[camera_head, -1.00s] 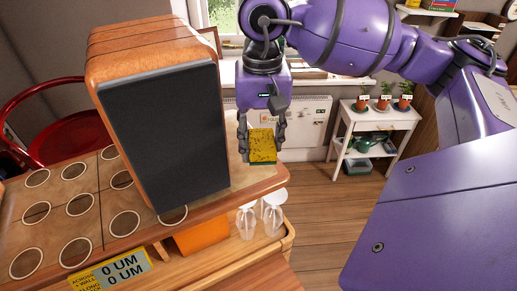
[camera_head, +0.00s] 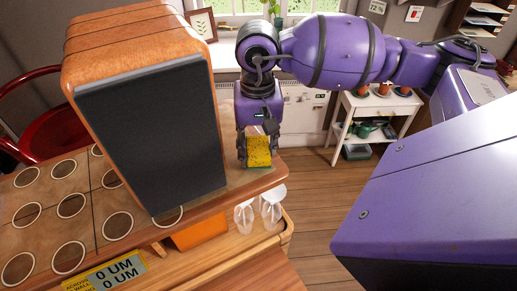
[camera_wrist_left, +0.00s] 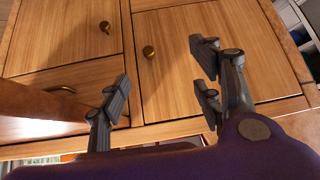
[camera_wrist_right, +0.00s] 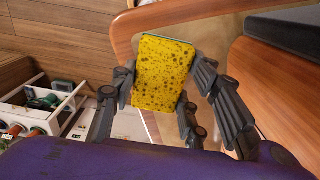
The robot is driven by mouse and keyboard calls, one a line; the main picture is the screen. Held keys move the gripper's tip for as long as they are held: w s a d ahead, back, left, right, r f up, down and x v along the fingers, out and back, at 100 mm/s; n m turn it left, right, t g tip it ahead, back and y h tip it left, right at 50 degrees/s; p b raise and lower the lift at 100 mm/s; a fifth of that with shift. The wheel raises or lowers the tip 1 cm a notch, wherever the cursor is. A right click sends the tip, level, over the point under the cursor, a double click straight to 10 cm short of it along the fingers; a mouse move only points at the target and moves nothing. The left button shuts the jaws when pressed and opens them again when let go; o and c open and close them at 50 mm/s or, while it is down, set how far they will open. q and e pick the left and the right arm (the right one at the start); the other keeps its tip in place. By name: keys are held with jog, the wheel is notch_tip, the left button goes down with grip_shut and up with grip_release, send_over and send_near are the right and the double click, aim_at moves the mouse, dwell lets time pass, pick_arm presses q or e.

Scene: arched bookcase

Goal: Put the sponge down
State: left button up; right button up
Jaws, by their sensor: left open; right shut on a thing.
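A yellow sponge (camera_head: 259,152) with a green edge is held upright in my right gripper (camera_head: 257,143), at the right end of the wooden top (camera_head: 235,188), just right of the speaker. In the right wrist view the sponge (camera_wrist_right: 163,73) sits between the fingers of the right gripper (camera_wrist_right: 165,100), with the wooden edge behind it. Whether the sponge touches the top is unclear. My left gripper (camera_wrist_left: 165,95) shows only in the left wrist view, open and empty, in front of wooden drawers and doors (camera_wrist_left: 180,60).
A large wooden speaker (camera_head: 150,130) with a dark front stands left of the sponge. Glasses (camera_head: 258,212) and an orange item (camera_head: 200,234) sit on the shelf below. A white plant stand (camera_head: 375,115) stands at the back right. The top has little bare room right of the speaker.

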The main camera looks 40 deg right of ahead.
aim_at(258, 147)
jog(key=shift+f, duration=0.95)
jog(key=o, duration=0.6)
jog(key=shift+f, duration=0.1)
jog(key=shift+c, duration=0.2)
jog(key=o, duration=0.5)
jog(key=shift+c, duration=0.2)
jog(key=shift+r, duration=0.3)
notch_tip(258, 147, up, 11)
jog(key=shift+r, duration=0.5)
